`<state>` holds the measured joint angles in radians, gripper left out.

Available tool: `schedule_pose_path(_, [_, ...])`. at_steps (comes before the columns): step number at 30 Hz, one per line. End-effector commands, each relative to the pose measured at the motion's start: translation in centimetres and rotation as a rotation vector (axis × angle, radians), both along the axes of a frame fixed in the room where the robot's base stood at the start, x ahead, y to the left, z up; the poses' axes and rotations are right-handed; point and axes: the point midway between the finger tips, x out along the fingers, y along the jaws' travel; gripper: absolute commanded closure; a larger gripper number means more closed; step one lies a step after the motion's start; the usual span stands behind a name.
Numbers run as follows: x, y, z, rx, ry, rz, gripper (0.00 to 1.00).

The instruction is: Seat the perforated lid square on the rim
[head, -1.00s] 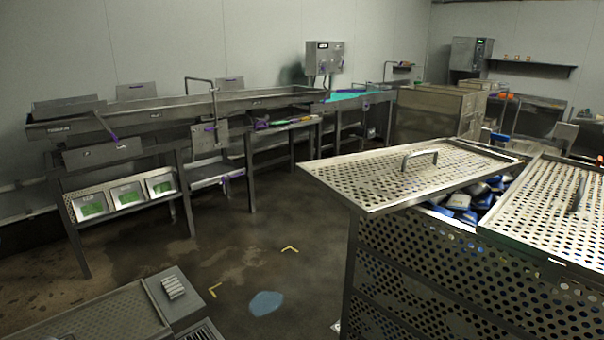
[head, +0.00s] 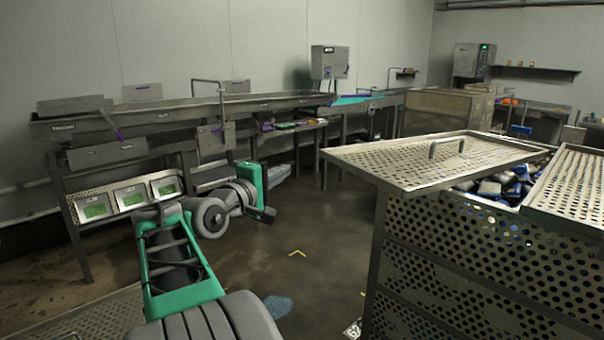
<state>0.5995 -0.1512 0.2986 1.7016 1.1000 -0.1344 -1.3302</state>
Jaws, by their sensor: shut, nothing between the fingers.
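A perforated metal lid (head: 400,165) with a bar handle (head: 446,147) lies on top of the perforated metal basket (head: 480,262). It sits askew and juts past the basket's left side. A gap along its right leaves blue and silver packs (head: 505,185) showing inside. A second perforated panel (head: 575,190) covers the basket's right part and is cut off by the picture edge. My gripper (head: 264,213), at the far end of my green and grey arm, is shut and empty, well left of the lid and apart from it. Its fingertips are small and hard to make out.
A stacked tan block (head: 430,110) stands behind the basket.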

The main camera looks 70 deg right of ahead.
Motion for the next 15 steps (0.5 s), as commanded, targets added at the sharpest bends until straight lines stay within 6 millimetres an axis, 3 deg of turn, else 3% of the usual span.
schedule_pose_path(15, [-1.6,-9.9,0.5,0.004,-0.006,0.002,1.00])
